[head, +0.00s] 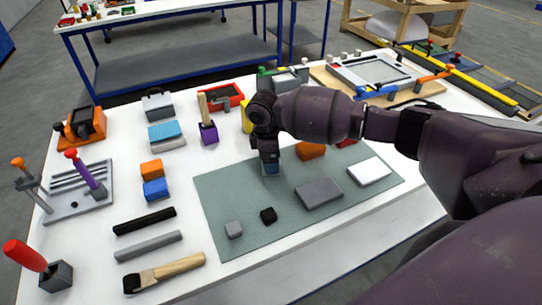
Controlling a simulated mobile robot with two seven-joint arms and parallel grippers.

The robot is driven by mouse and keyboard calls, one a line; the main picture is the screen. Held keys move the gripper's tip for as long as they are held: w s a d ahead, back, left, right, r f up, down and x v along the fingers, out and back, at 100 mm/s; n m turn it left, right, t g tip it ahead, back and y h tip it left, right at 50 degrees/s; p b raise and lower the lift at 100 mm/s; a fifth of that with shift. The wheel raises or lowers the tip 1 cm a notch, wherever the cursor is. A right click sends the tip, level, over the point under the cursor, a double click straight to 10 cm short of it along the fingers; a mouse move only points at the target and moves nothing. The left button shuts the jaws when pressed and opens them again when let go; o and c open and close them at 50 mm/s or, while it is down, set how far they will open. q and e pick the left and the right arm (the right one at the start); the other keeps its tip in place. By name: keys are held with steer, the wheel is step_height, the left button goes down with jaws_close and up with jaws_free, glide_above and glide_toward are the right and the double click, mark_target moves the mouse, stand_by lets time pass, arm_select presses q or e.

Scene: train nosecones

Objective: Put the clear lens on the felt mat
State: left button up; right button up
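The grey-green felt mat (220,200) lies on the white table. A small bluish, see-through block (271,170), which looks like the clear lens, is at the mat's back part, right under my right gripper (270,160). My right gripper points down over the mat, with its fingertips at the block. I cannot tell whether the fingers grip it or whether it touches the mat. My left gripper is not in view.
The mat also bears a grey slab (319,193), a white block (369,171), an orange block (311,151), a black cube (268,215) and a grey cube (233,230). A wooden-handled brush (165,272) and bars lie left of it.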

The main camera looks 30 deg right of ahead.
steer(key=o, duration=0.9)
steer(key=shift+r, duration=0.15)
steer(key=r, duration=0.4)
steer(key=a+r, duration=0.1)
steer(key=r, duration=0.3)
steer(key=r+p, duration=0.1)
steer(key=r, duration=0.3)
steer(key=shift+w+a, duration=0.15)
steer(key=shift+w, duration=0.2)
steer(key=shift+s+f, duration=0.1)
steer(key=shift+f, duration=0.05)
